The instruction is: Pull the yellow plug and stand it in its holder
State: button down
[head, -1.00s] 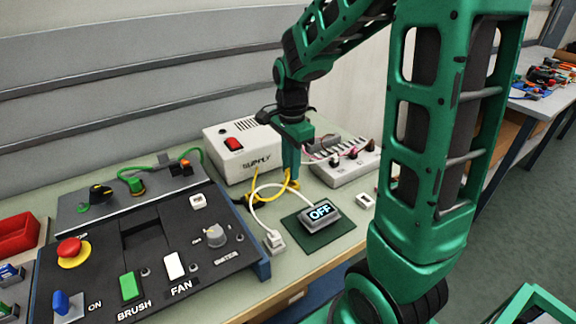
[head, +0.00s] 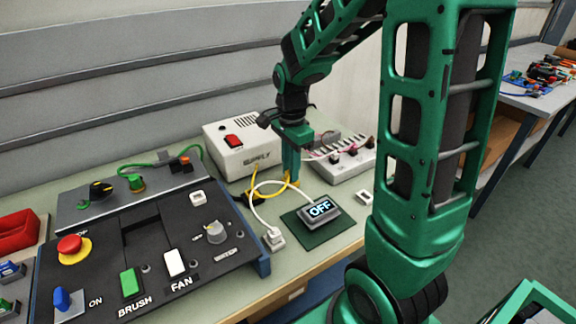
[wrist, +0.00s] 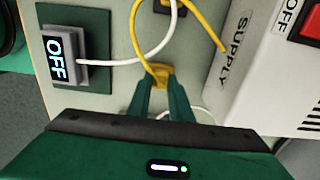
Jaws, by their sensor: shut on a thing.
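The yellow plug (wrist: 159,74) is between the fingertips of my gripper (wrist: 160,86), which is shut on it. In the head view my gripper (head: 291,178) points down beside the supply box, low at the table top, with a bit of yellow showing at its tips. A yellow cable (wrist: 203,22) runs from the plug's area toward the supply box. The fingers hide most of the plug, and I cannot tell whether it sits in a socket. I cannot pick out its holder for certain.
The white supply box (head: 236,150) stands close behind my gripper. The OFF display (head: 320,210) sits on a dark green pad in front, with a white cable (head: 262,213) looping near the plug. A white terminal strip (head: 345,165) lies right; the black control panel (head: 150,250) lies left.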

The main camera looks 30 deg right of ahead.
jog(key=shift+f, duration=0.1)
jog(key=c, duration=1)
grip_release()
jog(key=shift+c, duration=0.2)
jog(key=shift+r, duration=4.25)
